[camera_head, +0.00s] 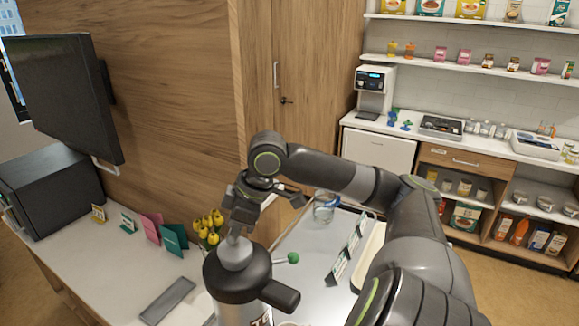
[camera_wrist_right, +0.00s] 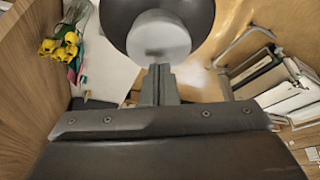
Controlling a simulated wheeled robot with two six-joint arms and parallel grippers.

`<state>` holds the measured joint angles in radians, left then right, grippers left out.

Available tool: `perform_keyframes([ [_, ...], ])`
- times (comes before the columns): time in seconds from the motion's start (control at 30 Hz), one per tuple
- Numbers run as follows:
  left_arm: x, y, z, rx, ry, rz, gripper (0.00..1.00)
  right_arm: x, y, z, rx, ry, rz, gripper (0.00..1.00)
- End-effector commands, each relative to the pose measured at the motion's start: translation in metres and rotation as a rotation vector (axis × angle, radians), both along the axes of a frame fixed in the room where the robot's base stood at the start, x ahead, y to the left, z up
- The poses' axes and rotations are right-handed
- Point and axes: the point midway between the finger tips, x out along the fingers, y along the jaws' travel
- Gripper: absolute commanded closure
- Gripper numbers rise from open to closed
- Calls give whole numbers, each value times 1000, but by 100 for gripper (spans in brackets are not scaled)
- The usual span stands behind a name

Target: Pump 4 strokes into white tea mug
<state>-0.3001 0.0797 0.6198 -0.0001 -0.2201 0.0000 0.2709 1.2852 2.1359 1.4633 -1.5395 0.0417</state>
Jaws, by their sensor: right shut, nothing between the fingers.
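A pump flask (camera_head: 235,285) with a black top and a light grey dome button stands at the bottom centre of the head view. The button (camera_wrist_right: 160,35) also shows in the right wrist view. My right gripper (camera_head: 234,234) points down at the button, shut and empty. Its fingertips (camera_wrist_right: 158,72) are at the button; I cannot tell whether they press on it. A black spout sticks out from the flask top toward the lower right. A small pale rim (camera_head: 287,323) below the spout is cut off by the frame; I cannot tell whether it is the white mug. My left gripper is out of view.
Yellow tulips (camera_head: 210,227) and coloured cards (camera_head: 173,239) stand left of the flask. A grey flat slab (camera_head: 167,300) lies on the white counter. A glass jug (camera_head: 325,208) and a row of standing cards (camera_head: 350,246) are to the right, beyond a green knob (camera_head: 293,258).

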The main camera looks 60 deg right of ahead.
Motion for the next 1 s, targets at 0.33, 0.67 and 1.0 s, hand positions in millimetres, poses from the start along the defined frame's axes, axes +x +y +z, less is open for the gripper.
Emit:
perform_keyframes([
  [0.33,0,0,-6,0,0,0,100,0,0,-12,1,-1,0,100],
  [0.67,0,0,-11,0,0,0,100,0,0,-24,1,2,1,100],
  [1.0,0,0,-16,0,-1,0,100,-1,0,-34,1,3,1,100],
])
